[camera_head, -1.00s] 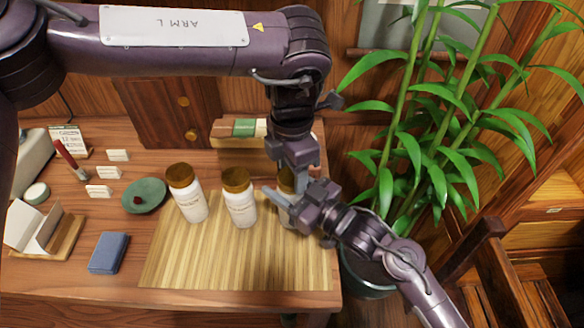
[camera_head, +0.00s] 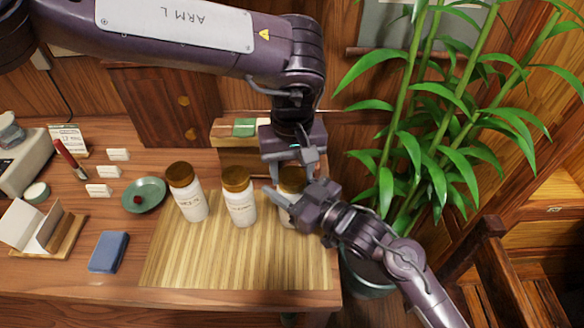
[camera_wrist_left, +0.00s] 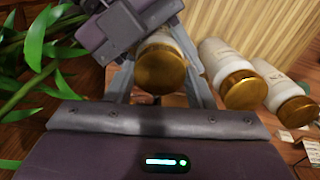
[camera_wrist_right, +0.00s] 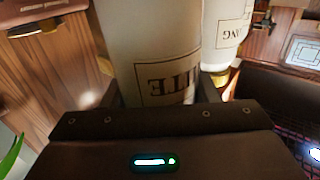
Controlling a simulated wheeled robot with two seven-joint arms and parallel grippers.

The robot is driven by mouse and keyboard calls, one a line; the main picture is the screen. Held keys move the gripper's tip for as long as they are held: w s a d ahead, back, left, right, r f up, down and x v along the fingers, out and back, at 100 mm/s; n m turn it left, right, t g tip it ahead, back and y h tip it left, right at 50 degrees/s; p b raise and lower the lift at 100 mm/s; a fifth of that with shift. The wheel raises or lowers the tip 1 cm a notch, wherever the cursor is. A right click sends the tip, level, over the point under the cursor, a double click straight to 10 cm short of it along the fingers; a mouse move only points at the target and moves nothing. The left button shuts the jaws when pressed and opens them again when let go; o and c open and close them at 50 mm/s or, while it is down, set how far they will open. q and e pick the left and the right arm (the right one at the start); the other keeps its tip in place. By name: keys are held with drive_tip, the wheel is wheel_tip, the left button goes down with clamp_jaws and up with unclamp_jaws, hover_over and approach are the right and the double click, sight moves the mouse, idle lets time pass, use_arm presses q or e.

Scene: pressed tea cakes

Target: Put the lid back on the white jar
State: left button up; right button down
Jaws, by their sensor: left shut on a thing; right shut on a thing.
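The white jar (camera_head: 287,216) stands at the right end of the bamboo mat, mostly hidden by my grippers. Its label, ending in "ITE", shows upside down in the right wrist view (camera_wrist_right: 170,80). My right gripper (camera_head: 284,203) is shut on the jar's body from the right. The gold-brown lid (camera_wrist_left: 160,68) is at the jar's mouth, in line with it. My left gripper (camera_head: 290,172) points down from above and is shut on the lid, its fingers on either side. I cannot tell whether the lid is fully seated.
Two lidded jars, a middle one (camera_head: 241,206) and a left one (camera_head: 190,202), stand close by on the bamboo mat (camera_head: 200,265). A green dish (camera_head: 150,188) and a blue block (camera_head: 109,252) lie left. A potted plant (camera_head: 400,150) stands right. The mat's front is clear.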

use_arm(q)
drive_tip(key=o, duration=0.9)
drive_tip(key=shift+r, duration=0.1)
drive_tip(key=shift+r, duration=2.2)
drive_tip(key=shift+c, duration=0.2)
